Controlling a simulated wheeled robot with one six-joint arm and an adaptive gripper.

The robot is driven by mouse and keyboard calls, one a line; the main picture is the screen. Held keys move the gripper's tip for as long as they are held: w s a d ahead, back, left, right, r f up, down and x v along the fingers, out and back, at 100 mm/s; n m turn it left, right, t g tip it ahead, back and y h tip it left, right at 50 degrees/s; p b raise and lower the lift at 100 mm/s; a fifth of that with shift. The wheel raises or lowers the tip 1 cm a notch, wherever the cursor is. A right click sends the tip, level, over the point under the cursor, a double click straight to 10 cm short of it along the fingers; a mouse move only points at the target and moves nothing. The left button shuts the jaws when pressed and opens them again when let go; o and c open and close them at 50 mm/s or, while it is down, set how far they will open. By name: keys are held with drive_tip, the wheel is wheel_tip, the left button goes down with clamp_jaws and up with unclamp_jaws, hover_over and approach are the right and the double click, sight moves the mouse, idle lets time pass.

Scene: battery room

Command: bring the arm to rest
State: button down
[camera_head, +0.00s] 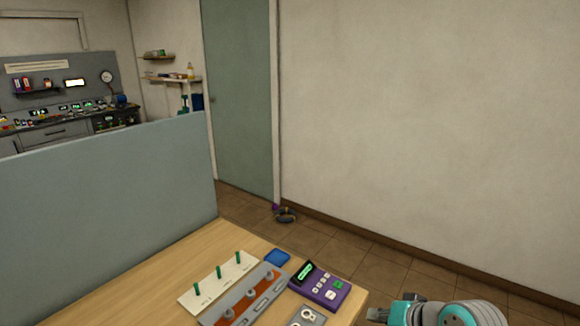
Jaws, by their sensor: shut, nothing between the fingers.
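My arm shows at the bottom right corner of the head view, in grey and teal, cut off by the lower edge. My gripper (377,314) is the small grey end pointing left, just right of the table's corner. It is shut with nothing in it. It is small, and its fingers are hard to make out. It looks apart from the objects on the table, though its height is hard to judge.
The wooden table (152,290) bears a white board with green pegs (219,284), a grey and orange rack (245,294), a purple device (320,287), a blue pad (277,257) and a grey plate (306,316). A partition (100,205) stands left. Floor (345,255) lies beyond, with a dark ring-shaped item (286,216).

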drive_tip(key=s+f+m+t+h, duration=0.1)
drive_tip(key=s+f+t+h, duration=0.25)
drive_tip(key=s+f, duration=1.5)
drive_tip(key=s+r+n+t, duration=0.1)
drive_tip(key=s+r, duration=0.3)
drive_tip(key=s, duration=0.8)
drive_tip(key=s+r+n+t+h, duration=0.1)
drive_tip(key=s+r, duration=0.4)
drive_tip(key=s, duration=0.7)
drive_tip(key=shift+s+a+n+t, duration=0.2)
drive_tip(key=shift+n+t, duration=0.45)
drive_tip(key=shift+n, duration=0.35)
drive_tip(key=shift+w+r, duration=0.1)
